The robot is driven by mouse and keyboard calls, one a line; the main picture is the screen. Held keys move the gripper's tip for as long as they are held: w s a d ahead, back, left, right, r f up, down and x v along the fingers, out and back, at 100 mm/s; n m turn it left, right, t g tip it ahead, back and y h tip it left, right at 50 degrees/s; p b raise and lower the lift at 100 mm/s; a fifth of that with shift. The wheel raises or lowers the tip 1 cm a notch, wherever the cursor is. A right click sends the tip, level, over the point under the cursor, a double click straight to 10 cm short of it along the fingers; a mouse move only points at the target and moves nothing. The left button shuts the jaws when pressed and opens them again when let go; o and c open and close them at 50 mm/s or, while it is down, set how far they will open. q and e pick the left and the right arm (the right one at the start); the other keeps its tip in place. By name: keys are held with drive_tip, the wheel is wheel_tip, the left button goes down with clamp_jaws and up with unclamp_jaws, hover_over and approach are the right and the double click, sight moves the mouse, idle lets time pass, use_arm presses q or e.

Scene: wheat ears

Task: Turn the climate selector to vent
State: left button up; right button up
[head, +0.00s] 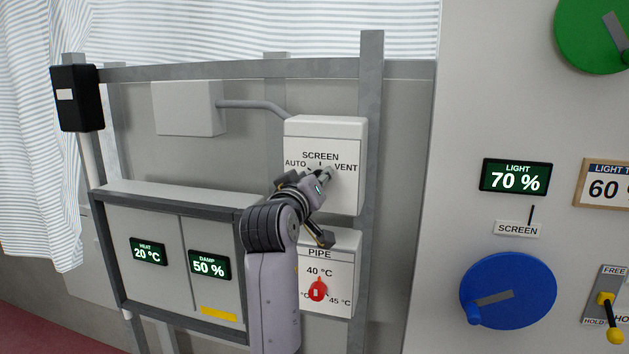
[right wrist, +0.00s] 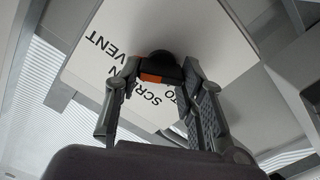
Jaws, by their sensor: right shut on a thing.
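The climate selector is on a white box (head: 345,200) marked SCREEN, with AUTO printed on the left and VENT on the right. My right gripper (head: 322,182) reaches up to the front of this box from below and covers most of the knob in the head view. In the right wrist view, the black selector knob (right wrist: 163,63) with an orange part sits between the fingertips of my right gripper (right wrist: 157,78), which are shut on it. The lettering shows rotated around it. Which mark the knob points to cannot be told. My left gripper is not in view.
Just below is a PIPE box (head: 340,284) with a red knob (head: 317,289). A grey cabinet (head: 155,220) with HEAT and DAMP displays stands at left, inside a metal frame. At right, a panel carries a blue dial (head: 525,270), a green dial (head: 575,30) and a yellow lever (head: 608,312).

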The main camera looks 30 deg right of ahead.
drive_tip(key=o, duration=1.1)
drive_tip(key=shift+f, duration=0.1)
drive_tip(key=shift+o, duration=0.2)
drive_tip(key=shift+r, duration=0.2)
wheel_tip(320, 180, up, 10)
drive_tip(key=shift+f, duration=0.15)
